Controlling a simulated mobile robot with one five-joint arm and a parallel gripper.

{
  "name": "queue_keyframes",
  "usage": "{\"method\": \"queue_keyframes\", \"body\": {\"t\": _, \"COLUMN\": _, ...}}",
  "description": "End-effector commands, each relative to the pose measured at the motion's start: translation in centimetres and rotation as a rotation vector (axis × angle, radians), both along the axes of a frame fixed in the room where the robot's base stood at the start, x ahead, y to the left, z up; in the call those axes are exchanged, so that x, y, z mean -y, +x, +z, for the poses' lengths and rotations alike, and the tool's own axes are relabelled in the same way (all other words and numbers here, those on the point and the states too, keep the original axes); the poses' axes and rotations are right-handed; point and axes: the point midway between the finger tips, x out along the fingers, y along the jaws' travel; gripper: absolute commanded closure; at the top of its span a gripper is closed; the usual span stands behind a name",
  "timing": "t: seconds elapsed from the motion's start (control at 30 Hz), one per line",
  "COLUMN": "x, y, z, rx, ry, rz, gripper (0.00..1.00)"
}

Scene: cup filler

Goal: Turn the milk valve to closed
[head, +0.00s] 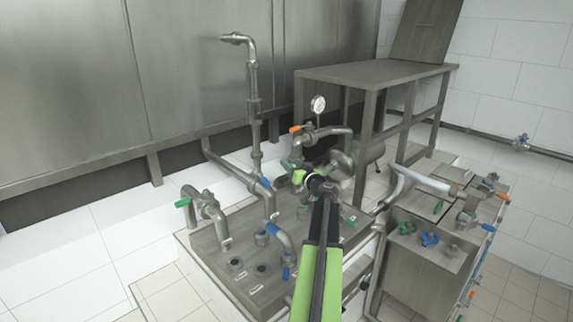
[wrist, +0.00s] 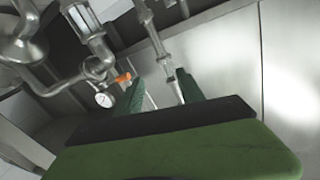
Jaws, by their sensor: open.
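No readable label shows which valve is the milk valve. A valve with an orange handle (head: 295,129) sits on the pipework near the pressure gauge (head: 318,104), beyond my gripper. My gripper (head: 290,168) is at the end of my arm in the head view, over the back of the steel panel, partly hidden by my wrist. In the wrist view my gripper (wrist: 160,75) is open, with two dark green fingers apart and a pipe visible between and above them. The orange handle (wrist: 123,78) shows just left of the left finger, with the gauge (wrist: 103,100) below it.
A green-handled valve (head: 183,202) and blue-handled pipes (head: 284,235) stand on the steel panel (head: 212,246). A tall pipe (head: 254,90) rises behind. A steel table (head: 372,71) stands at the back right. More valves (head: 429,239) crowd the right unit.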

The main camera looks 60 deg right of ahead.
Motion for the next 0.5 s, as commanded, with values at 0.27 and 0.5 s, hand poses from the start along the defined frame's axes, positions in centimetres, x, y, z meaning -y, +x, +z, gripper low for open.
{"method": "queue_keyframes", "body": {"t": 0.27, "x": -0.2, "y": 0.1, "z": -0.1, "rx": 0.034, "ry": 0.066, "rz": 0.007, "gripper": 0.72}}
{"method": "queue_keyframes", "body": {"t": 0.5, "x": -2.3, "y": 1.4, "z": -1.8, "rx": 0.277, "ry": 0.686, "rz": 0.150, "gripper": 1.00}}
